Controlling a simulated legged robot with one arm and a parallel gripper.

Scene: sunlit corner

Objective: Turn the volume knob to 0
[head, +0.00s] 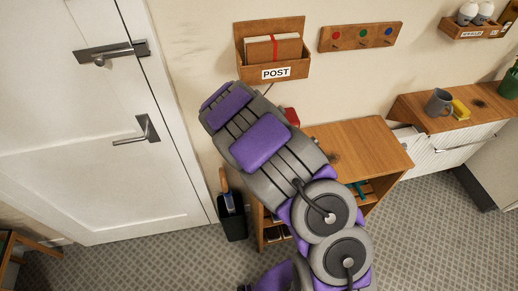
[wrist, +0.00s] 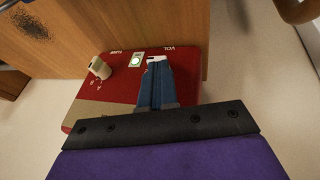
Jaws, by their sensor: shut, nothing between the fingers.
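A red radio-like box (wrist: 90,112) lies below my gripper in the wrist view. Its face carries upside-down lettering, with "VOL" near the right end. A small white piece, perhaps part of the volume knob (wrist: 156,59), shows at my fingertips; the rest is hidden, so its setting cannot be read. My gripper (wrist: 158,68) is shut, its blue fingers together over the VOL area. I cannot tell whether they touch the knob. In the head view a red corner of the box (head: 291,117) shows beside my arm, which hides the gripper.
The wooden cabinet (head: 360,145) is beside my arm.

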